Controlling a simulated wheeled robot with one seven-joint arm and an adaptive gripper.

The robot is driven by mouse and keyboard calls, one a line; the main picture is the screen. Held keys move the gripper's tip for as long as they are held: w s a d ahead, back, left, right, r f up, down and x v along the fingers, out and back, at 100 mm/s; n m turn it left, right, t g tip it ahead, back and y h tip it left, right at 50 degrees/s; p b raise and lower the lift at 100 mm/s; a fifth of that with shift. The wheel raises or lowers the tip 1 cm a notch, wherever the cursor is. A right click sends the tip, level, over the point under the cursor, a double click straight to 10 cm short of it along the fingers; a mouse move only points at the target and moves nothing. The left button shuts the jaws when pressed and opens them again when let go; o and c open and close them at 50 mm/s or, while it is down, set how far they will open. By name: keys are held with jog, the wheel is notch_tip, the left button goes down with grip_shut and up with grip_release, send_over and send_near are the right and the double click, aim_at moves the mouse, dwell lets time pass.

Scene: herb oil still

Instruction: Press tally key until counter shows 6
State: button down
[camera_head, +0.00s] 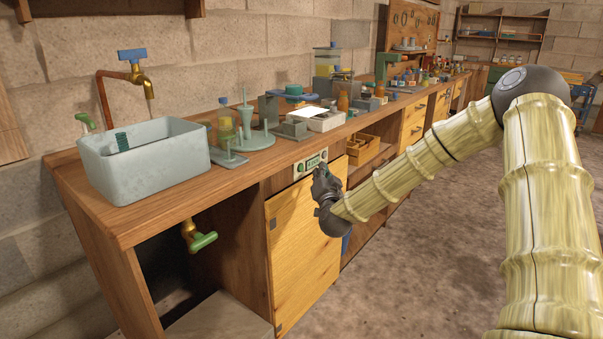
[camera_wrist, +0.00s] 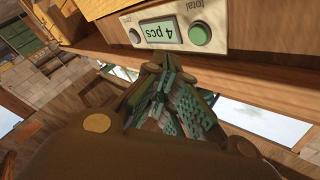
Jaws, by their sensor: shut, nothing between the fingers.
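The counter panel (camera_head: 311,163) is set in the front edge of the workbench. In the wrist view its display (camera_wrist: 162,32) appears upside down and reads "4 pcs". A large round green button (camera_wrist: 200,34) sits on one side of the display, near the upside-down word "total".
The workbench (camera_head: 140,225) carries a grey basin (camera_head: 145,165), a green stand (camera_head: 254,138) and a white-topped device (camera_head: 322,119). Below the panel is a wooden cabinet door (camera_head: 303,250). A wooden crate (camera_head: 364,150) sits on a shelf beside it. The floor (camera_head: 400,270) in front is clear.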

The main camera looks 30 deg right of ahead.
jog(key=shift+w+a, duration=0.3)
jog(key=shift+w, duration=0.4)
jog(key=shift+w+a, duration=0.3)
jog(key=shift+w, duration=0.4)
jog(key=shift+w, duration=0.15)
dwell(0.5)
jog(key=shift+w+a, duration=0.2)
jog(key=shift+w, duration=0.05)
jog(key=shift+w+a+b, duration=0.1)
jog(key=shift+w+b, duration=0.2)
jog(key=shift+w, duration=0.05)
dwell(0.9)
jog(key=shift+s+r, duration=0.1)
jog(key=shift+s+d+p, duration=0.3)
jog(key=shift+s, duration=0.35)
dwell(0.4)
jog(key=s, duration=0.1)
jog(key=s+d+p, duration=0.1)
jog(key=s, duration=0.1)
jog(key=s+d, duration=0.1)
jog(key=shift+s+p, duration=0.3)
jog(key=shift+p, duration=0.1)
